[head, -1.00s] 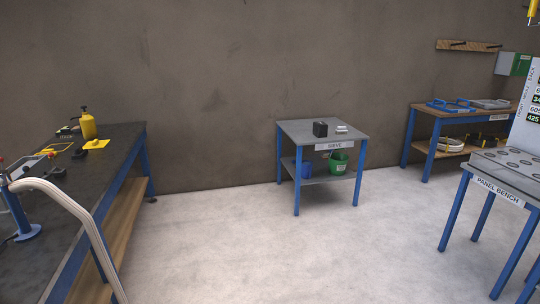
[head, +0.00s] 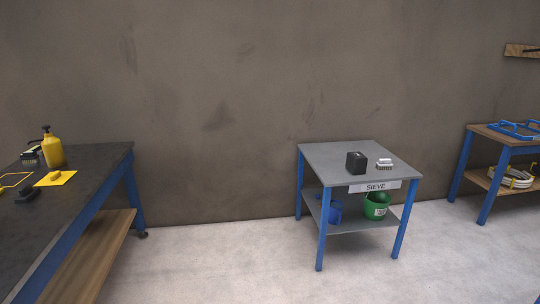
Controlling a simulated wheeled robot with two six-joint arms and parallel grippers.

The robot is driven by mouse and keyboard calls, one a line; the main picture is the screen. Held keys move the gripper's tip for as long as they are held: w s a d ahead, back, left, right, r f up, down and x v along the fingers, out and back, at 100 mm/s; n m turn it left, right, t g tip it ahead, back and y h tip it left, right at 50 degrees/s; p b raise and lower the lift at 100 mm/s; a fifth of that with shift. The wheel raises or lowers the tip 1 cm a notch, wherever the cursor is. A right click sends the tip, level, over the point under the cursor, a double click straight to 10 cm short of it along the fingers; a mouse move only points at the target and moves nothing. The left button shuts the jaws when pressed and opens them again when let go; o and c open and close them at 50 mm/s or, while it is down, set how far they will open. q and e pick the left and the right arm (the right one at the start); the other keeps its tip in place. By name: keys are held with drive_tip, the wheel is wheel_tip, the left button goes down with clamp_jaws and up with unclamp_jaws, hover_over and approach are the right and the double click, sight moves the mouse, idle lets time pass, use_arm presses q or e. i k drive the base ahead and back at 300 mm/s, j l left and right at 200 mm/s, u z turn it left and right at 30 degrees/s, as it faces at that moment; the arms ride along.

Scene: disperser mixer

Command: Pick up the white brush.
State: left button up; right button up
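A small white block-shaped thing (head: 384,162), which looks like a white brush with dark bristles beneath, lies on the grey top of the table labelled SIEVE (head: 325,154). It is near the right side of the tabletop, just right of a black box (head: 356,162) and apart from it. It is small in the head view, so its details are hard to tell. Neither of my grippers is in view.
A blue-legged bench (head: 95,160) at left carries a yellow bottle (head: 53,150), a yellow sheet (head: 56,178) and a black item (head: 28,192). A green bucket (head: 377,207) stands on the SIEVE table's lower shelf. Another table (head: 487,131) is at right. The floor between is clear.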

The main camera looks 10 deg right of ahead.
sight(383, 164)
drive_tip(key=i+l, duration=0.3)
drive_tip(key=i+l+u, duration=0.1)
drive_tip(key=i+l, duration=0.15)
drive_tip(key=l, duration=0.15)
drive_tip(key=i+l, duration=0.25)
drive_tip(key=l, duration=0.15)
drive_tip(key=i+l+u, duration=0.1)
drive_tip(key=i+l, duration=0.45)
drive_tip(key=l, duration=0.25)
drive_tip(key=i+l+u, duration=0.1)
drive_tip(key=i+l, duration=0.15)
drive_tip(key=l, duration=0.15)
drive_tip(key=i+l, duration=0.2)
drive_tip(key=l, duration=0.2)
